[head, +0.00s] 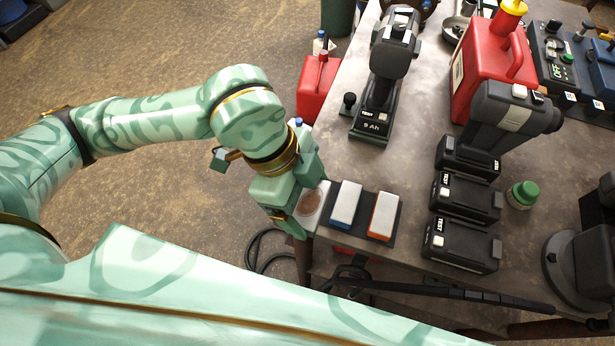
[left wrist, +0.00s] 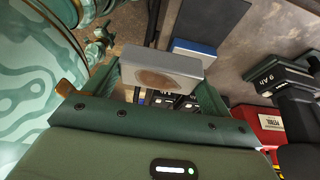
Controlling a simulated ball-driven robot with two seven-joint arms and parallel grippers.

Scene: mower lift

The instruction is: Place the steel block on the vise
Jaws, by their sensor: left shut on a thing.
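The steel block (head: 313,200) is a light grey slab with a brown round patch on one face. My left gripper (head: 307,212) is shut on it at the table's left edge, beside the sharpening stones. In the left wrist view the block (left wrist: 163,64) sits between the fingers, its patched face toward the camera. I cannot tell whether it touches the table. A dark grey, heavy machine part that looks like the vise (head: 585,262) stands at the right edge of the head view, partly cut off. My right gripper is not in view.
A white-and-blue stone (head: 345,203) and a white-and-orange stone (head: 383,215) lie beside the block. Black batteries (head: 461,244), drills (head: 388,65), a red jug (head: 490,65) and a green-topped brush (head: 523,194) crowd the table (head: 408,128). A red can (head: 318,85) stands left of it.

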